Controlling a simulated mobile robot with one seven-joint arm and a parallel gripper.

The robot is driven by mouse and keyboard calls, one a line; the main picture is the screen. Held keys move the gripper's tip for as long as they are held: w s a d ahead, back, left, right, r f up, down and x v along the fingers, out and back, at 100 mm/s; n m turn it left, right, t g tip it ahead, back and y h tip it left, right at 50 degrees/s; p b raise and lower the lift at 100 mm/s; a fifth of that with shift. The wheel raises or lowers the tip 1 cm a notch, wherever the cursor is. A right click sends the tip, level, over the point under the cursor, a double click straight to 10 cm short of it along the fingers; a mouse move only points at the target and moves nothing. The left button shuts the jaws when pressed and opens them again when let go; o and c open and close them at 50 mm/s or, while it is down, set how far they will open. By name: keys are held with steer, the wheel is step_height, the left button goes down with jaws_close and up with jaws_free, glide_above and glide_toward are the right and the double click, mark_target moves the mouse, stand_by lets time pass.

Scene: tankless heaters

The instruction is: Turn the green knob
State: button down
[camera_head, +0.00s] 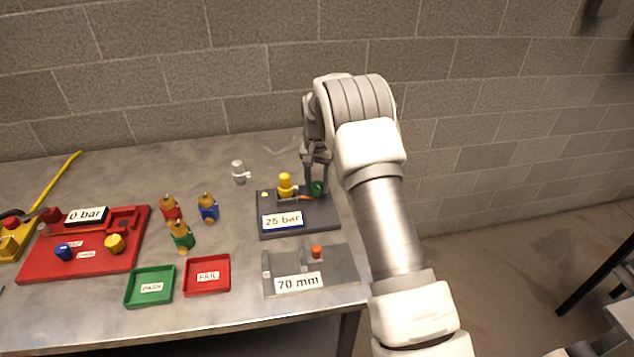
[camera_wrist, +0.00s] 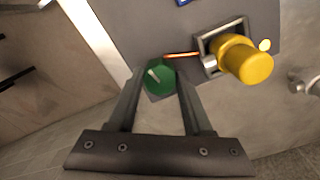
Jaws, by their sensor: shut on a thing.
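The green knob (camera_head: 318,188) sits at the right end of the dark grey base labelled "25 bar" (camera_head: 262,230). In the wrist view the green knob (camera_wrist: 157,78) is round with a pale pointer mark on its face. My gripper (camera_head: 316,184) reaches down to it from above. In the wrist view my gripper (camera_wrist: 160,80) has its two fingers on either side of the knob, shut on it. The knob's edges are partly hidden by the fingers.
A yellow fitting (camera_head: 285,185) stands on the same base, left of the knob, with an orange rod between them. The grey 70 mm block (camera_head: 345,268) lies in front. A white fitting (camera_head: 239,172) stands behind. The red panel (camera_head: 50,262) is far left.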

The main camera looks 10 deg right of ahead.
mark_target(317, 185)
steer(key=shift+c, duration=1.5)
jaws_free()
steer(key=shift+r, duration=0.15)
step_height(317, 185, up, 17)
steer(key=shift+r, duration=0.15)
